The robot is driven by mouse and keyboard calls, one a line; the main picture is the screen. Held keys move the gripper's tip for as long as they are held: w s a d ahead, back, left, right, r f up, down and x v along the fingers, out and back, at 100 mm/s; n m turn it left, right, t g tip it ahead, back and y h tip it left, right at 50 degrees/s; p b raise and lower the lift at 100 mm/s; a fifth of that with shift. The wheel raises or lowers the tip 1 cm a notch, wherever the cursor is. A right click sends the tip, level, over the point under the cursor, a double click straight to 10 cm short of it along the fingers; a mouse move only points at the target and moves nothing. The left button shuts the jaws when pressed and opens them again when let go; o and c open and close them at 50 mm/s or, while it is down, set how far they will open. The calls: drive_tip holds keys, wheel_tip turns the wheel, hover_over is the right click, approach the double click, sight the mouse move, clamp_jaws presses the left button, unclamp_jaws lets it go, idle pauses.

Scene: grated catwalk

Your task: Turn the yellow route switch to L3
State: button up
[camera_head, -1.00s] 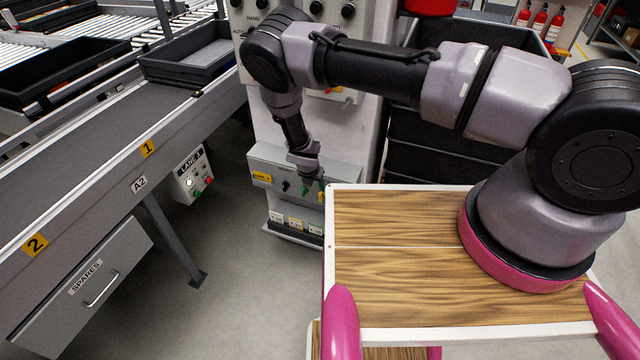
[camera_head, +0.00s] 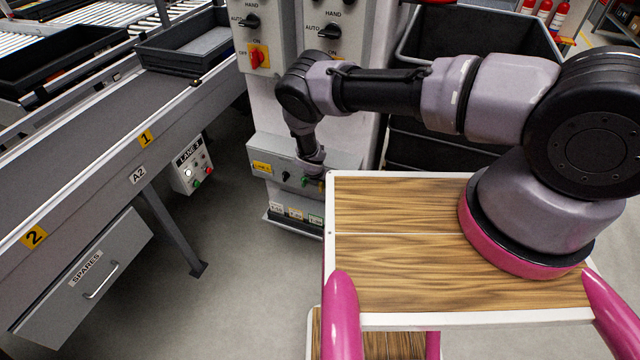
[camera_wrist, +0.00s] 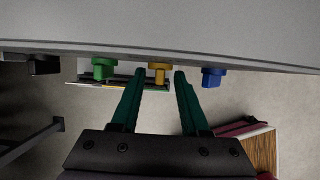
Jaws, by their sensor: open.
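The yellow switch (camera_wrist: 159,72) shows in the wrist view, under the edge of a grey panel box (camera_wrist: 240,55). It has a green switch (camera_wrist: 103,67) to its left and a blue switch (camera_wrist: 212,77) to its right. My gripper (camera_wrist: 160,84) is open, with one teal finger on each side of the yellow switch in the picture. I cannot tell whether either finger touches it. In the head view my gripper (camera_head: 313,170) is at the front of the grey box (camera_head: 262,150); the yellow switch is not clear there. The position marks, including L3, are not readable.
A black switch (camera_wrist: 43,65) is at the far left of the row. A larger control panel (camera_head: 262,90) with a red and yellow switch (camera_head: 258,56) rises above the box. My table top stands close right. A conveyor (camera_head: 110,140) runs along the left.

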clamp_jaws()
drive_tip(key=shift+s+d+y, duration=0.1)
drive_tip(key=shift+d+y, duration=0.1)
drive_tip(key=shift+y, duration=0.2)
drive_tip(key=t+y, duration=0.1)
drive_tip(key=y, duration=0.1)
drive_tip(key=d+m+t+y, duration=0.1)
drive_tip(key=y, duration=0.1)
drive_tip(key=d+f+t+y, duration=0.1)
drive_tip(key=y, duration=0.1)
drive_tip(key=shift+s+m+y, duration=0.4)
idle(0.5)
